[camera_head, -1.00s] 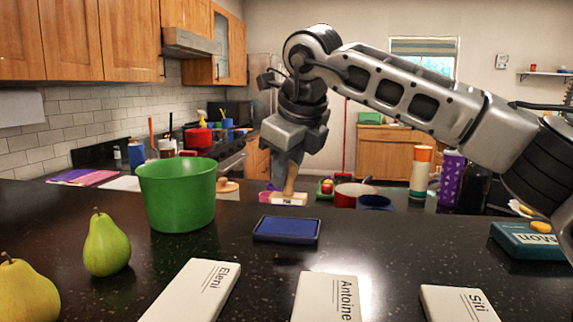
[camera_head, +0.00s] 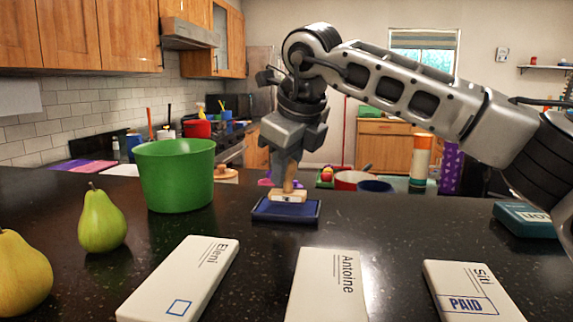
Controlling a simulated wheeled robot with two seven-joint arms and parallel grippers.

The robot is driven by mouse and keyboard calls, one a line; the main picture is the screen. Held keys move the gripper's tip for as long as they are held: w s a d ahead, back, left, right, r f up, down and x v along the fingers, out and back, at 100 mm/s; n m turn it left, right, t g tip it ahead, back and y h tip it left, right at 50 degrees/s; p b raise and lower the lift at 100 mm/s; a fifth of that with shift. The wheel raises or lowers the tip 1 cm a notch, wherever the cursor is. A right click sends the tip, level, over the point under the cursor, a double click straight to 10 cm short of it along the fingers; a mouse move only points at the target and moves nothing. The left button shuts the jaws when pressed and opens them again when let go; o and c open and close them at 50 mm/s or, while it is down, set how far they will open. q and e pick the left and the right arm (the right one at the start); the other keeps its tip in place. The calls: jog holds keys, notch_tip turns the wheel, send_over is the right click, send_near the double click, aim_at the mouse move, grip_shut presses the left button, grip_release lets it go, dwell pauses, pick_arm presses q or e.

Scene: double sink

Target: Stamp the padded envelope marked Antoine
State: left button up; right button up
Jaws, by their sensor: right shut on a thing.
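The padded envelope marked Antoine (camera_head: 325,285) lies flat on the dark counter at the front centre, its lower end cut off by the picture edge. The envelope marked Eleni (camera_head: 185,275) lies to its left and shows an empty blue square. The envelope marked Siti (camera_head: 468,282) lies to its right and bears a blue PAID mark. My right gripper (camera_head: 288,168) is shut on the wooden handle of a stamp (camera_head: 288,194), upright at the blue ink pad (camera_head: 269,211). The stamp's base appears to rest on the pad. My left gripper is not in view.
A green pot (camera_head: 175,178) stands left of the ink pad. A green pear (camera_head: 101,222) and a yellow pear (camera_head: 20,272) sit at the left. A teal box (camera_head: 522,219) lies at the right. Counter between pad and envelopes is clear.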

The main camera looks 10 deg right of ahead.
jog(key=shift+f, duration=0.3)
jog(key=shift+f+b, duration=0.2)
jog(key=shift+b, duration=0.15)
jog(key=shift+f, duration=0.2)
dwell(1.0)
notch_tip(320, 180, up, 7)
jog(key=p, duration=0.6)
jog(key=shift+r, duration=0.2)
jog(key=shift+f, duration=0.1)
